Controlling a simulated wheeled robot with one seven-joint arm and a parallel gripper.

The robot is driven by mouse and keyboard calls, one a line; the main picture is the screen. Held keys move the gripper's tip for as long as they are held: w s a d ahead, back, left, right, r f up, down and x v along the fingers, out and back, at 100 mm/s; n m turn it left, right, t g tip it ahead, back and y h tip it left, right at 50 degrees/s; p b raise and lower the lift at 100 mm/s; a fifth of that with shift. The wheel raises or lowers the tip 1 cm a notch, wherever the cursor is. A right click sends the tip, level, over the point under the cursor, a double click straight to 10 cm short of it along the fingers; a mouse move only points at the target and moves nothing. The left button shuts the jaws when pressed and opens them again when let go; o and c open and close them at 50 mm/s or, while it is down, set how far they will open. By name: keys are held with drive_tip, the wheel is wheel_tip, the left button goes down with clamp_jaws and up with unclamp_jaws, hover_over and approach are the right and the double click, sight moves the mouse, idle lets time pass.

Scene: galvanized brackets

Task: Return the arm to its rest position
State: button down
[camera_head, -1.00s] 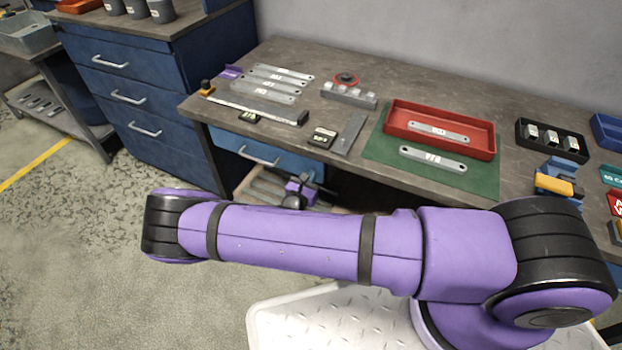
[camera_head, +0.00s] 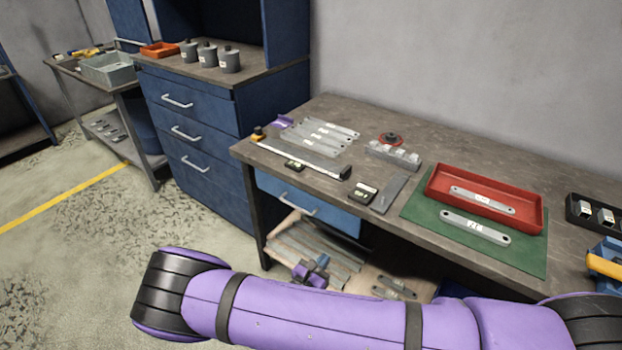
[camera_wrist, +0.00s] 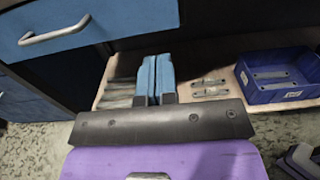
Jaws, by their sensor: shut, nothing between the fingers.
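My purple arm spans the bottom of the head view, in front of the workbench. My gripper (camera_wrist: 155,78) shows in the wrist view as two blue fingers side by side, shut with nothing between them. In the head view my gripper (camera_head: 320,262) is small, beyond the arm and in front of the bench's lower shelf, below the blue drawer (camera_head: 308,206). The wrist view looks toward that shelf (camera_wrist: 215,111). The arm hides part of the bench's lower front.
On the benchtop lie several flat grey brackets (camera_head: 318,137) and a red tray (camera_head: 532,212) on a green mat (camera_head: 531,258). A blue bin (camera_wrist: 279,97) and small brackets sit on the lower shelf. A blue drawer cabinet (camera_head: 196,130) stands left. Floor at left is clear.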

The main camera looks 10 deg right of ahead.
drive_tip(key=s+d+r+m+g+y, duration=0.1)
drive_tip(key=d+r+m+g, duration=0.4)
drive_tip(key=r, duration=0.7)
drive_tip(key=d+r+m+g+y, duration=0.2)
drive_tip(key=d+r+m+g, duration=0.15)
drive_tip(key=r+m, duration=0.6)
drive_tip(key=s+d+r+m+g+y, duration=0.1)
drive_tip(key=d+r+m+g, duration=0.35)
drive_tip(key=r, duration=0.95)
drive_tip(key=s+d+r+m+y, duration=0.2)
drive_tip(key=s+d+r+y, duration=0.1)
drive_tip(key=s+r, duration=0.3)
drive_tip(key=s+d+r+m+y, duration=0.2)
drive_tip(key=s+d+r+m, duration=0.1)
drive_tip(key=r, duration=0.5)
drive_tip(key=s+d+r+m+t+y, duration=0.1)
drive_tip(key=s+r+m+t, duration=0.1)
drive_tip(key=s, duration=0.4)
drive_tip(key=s+d+r+m+t+y, duration=0.1)
drive_tip(key=s+r+t, duration=0.1)
drive_tip(key=s+r, duration=0.3)
drive_tip(key=shift+s+m+t+y, duration=0.3)
drive_tip(key=shift+s+m+y, duration=0.1)
drive_tip(key=shift+s, duration=0.5)
